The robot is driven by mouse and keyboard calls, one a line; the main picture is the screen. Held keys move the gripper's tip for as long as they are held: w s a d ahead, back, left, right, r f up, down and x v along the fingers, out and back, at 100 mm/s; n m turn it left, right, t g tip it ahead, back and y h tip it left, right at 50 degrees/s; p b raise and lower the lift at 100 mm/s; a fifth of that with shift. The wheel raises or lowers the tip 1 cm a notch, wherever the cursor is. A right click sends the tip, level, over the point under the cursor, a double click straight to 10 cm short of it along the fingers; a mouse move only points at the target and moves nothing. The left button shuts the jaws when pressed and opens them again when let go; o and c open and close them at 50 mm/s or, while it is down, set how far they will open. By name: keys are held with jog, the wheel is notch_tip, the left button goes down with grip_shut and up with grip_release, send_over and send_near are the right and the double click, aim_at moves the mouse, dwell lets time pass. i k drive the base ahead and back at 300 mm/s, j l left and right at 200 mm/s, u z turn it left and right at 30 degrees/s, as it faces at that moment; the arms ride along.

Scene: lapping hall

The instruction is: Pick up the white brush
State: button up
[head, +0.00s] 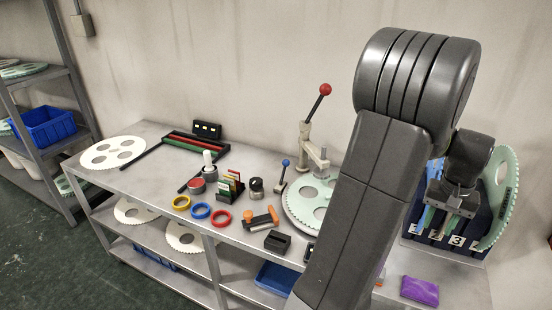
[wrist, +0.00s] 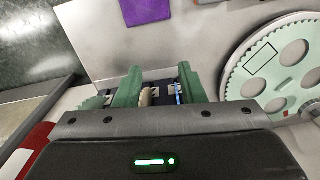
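No thing in view is plainly a white brush. A white upright knobbed piece (head: 208,157) stands by a grey-and-red pot on the bench in the head view; I cannot tell whether it is the brush. My gripper (head: 446,216) is far to its right, pointing down at the dark numbered rack (head: 463,242). In the wrist view, its two green fingers (wrist: 160,88) are apart. A small beige toothed edge (wrist: 148,97) and a thin blue-white strip (wrist: 178,93) show between them, partly hidden by the gripper body; I see no grip on either.
A pale green toothed disc (head: 499,200) stands at the rack's right side. A purple block (head: 420,290) lies near the bench's front. Rings, a clamp with a red-knobbed lever (head: 319,104) and another toothed disc (head: 306,205) crowd the middle. My arm hides part of the bench.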

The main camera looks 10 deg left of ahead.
aim_at(209, 168)
jog(key=i+j+u, duration=0.2)
jog(key=j, duration=0.45)
jog(key=i+j+u, duration=0.15)
jog(key=i+j, duration=0.25)
jog(key=j, duration=0.25)
jog(key=i+j+u, duration=0.2)
jog(key=i+j, duration=0.15)
jog(key=j, duration=0.2)
jog(key=i+j+u, duration=0.15)
jog(key=i+j, duration=0.25)
jog(key=j, duration=0.15)
